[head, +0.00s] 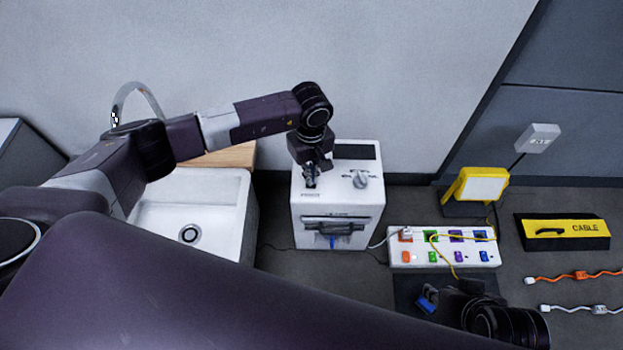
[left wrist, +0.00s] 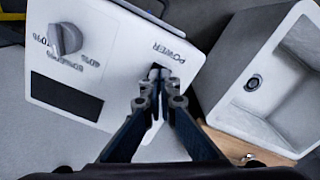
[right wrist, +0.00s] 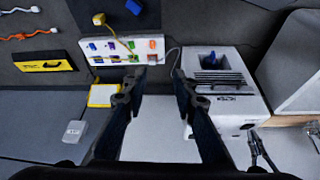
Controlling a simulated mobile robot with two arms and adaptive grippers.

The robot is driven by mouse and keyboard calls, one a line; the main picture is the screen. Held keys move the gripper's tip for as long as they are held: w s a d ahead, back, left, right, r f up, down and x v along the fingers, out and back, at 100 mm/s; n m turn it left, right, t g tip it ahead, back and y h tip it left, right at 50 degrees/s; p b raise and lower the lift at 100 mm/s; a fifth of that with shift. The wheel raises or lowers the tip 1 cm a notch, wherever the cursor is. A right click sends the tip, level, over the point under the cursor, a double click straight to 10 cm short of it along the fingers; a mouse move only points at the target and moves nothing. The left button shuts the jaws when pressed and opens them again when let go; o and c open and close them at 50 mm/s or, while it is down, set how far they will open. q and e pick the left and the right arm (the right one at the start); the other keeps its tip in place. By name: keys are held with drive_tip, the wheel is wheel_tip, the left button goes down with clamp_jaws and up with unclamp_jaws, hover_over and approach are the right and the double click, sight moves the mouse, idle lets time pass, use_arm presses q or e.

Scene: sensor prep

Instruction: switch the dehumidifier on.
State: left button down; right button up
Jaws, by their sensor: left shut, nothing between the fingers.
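The dehumidifier (head: 308,222) is a white box standing against the wall, with a grey humidity dial (head: 360,180) on top. The left wrist view shows its top (left wrist: 115,85), the dial (left wrist: 65,38) and the POWER label (left wrist: 170,52). My left gripper (head: 311,183) is shut and empty, pointing down at the top's left front corner. In the left wrist view its fingertips (left wrist: 155,76) are beside the POWER label and hide the switch; I cannot tell whether they touch it. My right gripper (right wrist: 157,82) is open and empty, away from the dehumidifier.
A white sink (head: 225,190) stands left of the dehumidifier. To its right are a power strip (head: 415,263) with coloured switches and cables, a yellow lamp (head: 480,188) and a cable box (head: 565,230). A blue item (head: 427,299) lies near my right arm.

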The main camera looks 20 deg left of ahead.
use_arm(q)
drive_tip(key=shift+f+b, duration=0.4)
drive_tip(key=shift+f, duration=0.05)
use_arm(e)
drive_tip(key=shift+w+a+r+t, duration=0.15)
drive_tip(key=shift+w+a+t, duration=0.1)
drive_tip(key=shift+w, duration=0.35)
drive_tip(key=shift+w+a+r+t, duration=0.1)
drive_tip(key=shift+w+r+t, duration=0.15)
drive_tip(key=shift+w, duration=0.35)
drive_tip(key=shift+w+a+r+t, duration=0.1)
drive_tip(key=shift+w+a+t, duration=0.15)
drive_tip(key=shift+w, duration=0.35)
idle(0.4)
